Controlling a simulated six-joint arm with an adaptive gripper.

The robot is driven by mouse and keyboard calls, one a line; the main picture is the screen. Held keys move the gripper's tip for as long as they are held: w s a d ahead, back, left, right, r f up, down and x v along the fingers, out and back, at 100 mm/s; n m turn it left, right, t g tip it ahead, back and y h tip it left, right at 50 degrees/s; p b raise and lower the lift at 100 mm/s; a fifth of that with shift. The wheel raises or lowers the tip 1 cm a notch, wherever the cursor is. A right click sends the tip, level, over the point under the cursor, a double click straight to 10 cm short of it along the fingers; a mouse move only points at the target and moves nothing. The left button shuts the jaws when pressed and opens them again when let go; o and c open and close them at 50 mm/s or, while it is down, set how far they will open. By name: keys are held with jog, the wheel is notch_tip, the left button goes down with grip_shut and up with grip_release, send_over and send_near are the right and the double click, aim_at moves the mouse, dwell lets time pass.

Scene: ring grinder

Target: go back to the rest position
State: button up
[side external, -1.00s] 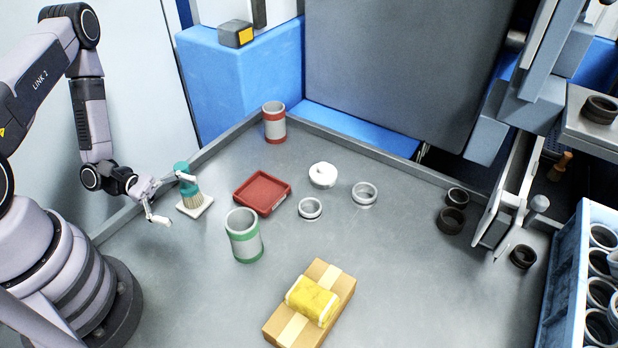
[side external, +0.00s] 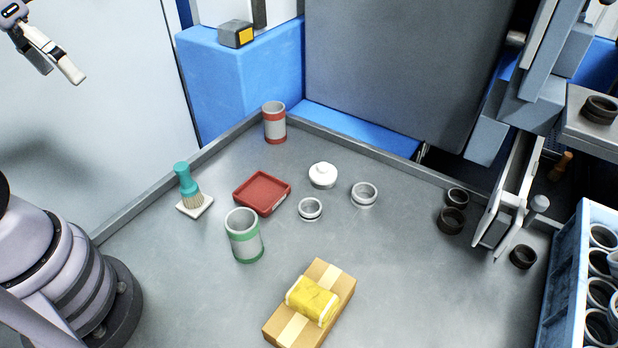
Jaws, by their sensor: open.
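My gripper (side external: 62,70) is at the upper left of the side external view, raised high above the table and away from every object. It is open, with nothing between its fingers. The teal-handled brush (side external: 184,186) stands upright, bristles down, on a small white pad at the table's left side. Most of my arm's upper links are out of the frame; my base shows at the lower left.
A cardboard box (side external: 283,325) bears a yellow cloth (side external: 312,301). A blue crate (side external: 567,290) holds several rings.

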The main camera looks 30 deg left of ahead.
jog(key=shift+s+a+r+m+t+y, duration=0.2)
jog(key=shift+s+r+t, duration=0.15)
jog(key=shift+r+t, duration=0.35)
jog(key=shift+s+a+r+m+t+y, duration=0.1)
jog(key=shift+s+a+r+t+y, duration=0.15)
jog(key=shift+r+t, duration=0.4)
dwell(0.3)
